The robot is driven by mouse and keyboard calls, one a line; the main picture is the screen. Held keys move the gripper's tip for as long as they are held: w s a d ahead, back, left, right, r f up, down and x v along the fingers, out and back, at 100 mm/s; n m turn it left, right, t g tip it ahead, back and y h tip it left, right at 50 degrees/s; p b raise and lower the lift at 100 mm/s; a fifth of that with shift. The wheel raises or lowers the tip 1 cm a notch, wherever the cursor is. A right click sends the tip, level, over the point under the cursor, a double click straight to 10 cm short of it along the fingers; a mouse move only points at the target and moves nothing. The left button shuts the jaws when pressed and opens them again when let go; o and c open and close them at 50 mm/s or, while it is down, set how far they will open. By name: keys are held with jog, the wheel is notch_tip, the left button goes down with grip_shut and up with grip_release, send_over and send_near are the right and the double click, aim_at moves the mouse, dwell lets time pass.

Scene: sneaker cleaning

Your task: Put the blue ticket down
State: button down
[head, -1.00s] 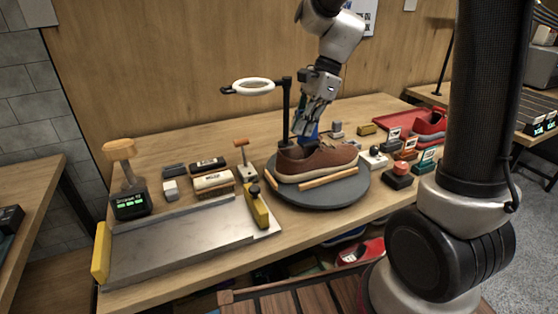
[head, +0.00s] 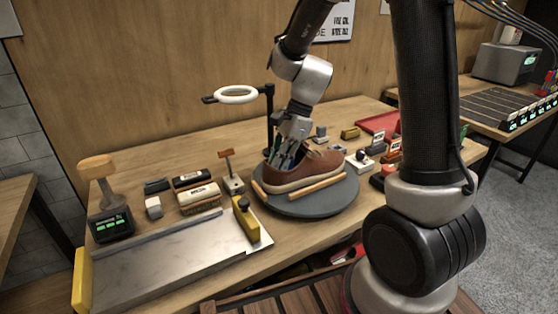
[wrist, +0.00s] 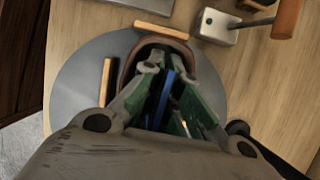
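The blue ticket (wrist: 168,84) shows as a narrow blue strip between the fingers of my gripper (wrist: 160,66) in the wrist view. My gripper (head: 284,160) is at the opening of the brown shoe (head: 308,170), its fingertips reaching down at the heel end. The fingers and the shoe's upper hide most of the ticket. The shoe stands on a round grey turntable (head: 318,208), between light wooden bars (head: 316,187). I cannot tell whether the ticket touches the inside of the shoe.
A white ring on a black stand (head: 268,115) rises just behind the shoe. A metal tray (head: 160,262) with yellow ends, brushes (head: 199,196) and a wooden-topped tool (head: 100,185) are at left. Small blocks and a red tray (head: 378,122) are at right.

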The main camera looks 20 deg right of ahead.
jog(key=shift+r, duration=0.1)
jog(key=c, duration=1.9)
grip_release()
jog(key=shift+r, duration=0.1)
jog(key=v, duration=1.1)
jog(key=shift+r, duration=0.25)
jog(key=s+d+r+n+t+h, duration=0.1)
jog(key=s+d+n, duration=0.2)
jog(key=s+n, duration=0.2)
jog(key=s+d+r+n+t+h, duration=0.2)
jog(key=s+d+n, duration=0.2)
jog(key=s+n, duration=0.2)
jog(key=s+d+r+n+t+h, duration=0.1)
jog(key=s+d+r+n+t, duration=0.1)
jog(key=s+n, duration=0.3)
jog(key=shift+s+d+r+h, duration=0.1)
jog(key=shift+s+d, duration=0.15)
jog(key=shift+s, duration=0.35)
jog(key=shift+s+d+r+h, duration=0.1)
jog(key=shift+s+d, duration=0.15)
jog(key=shift+s, duration=0.4)
jog(key=shift+s+d+r+h, duration=0.1)
jog(key=shift+s+d, duration=0.15)
jog(key=shift+s, duration=0.35)
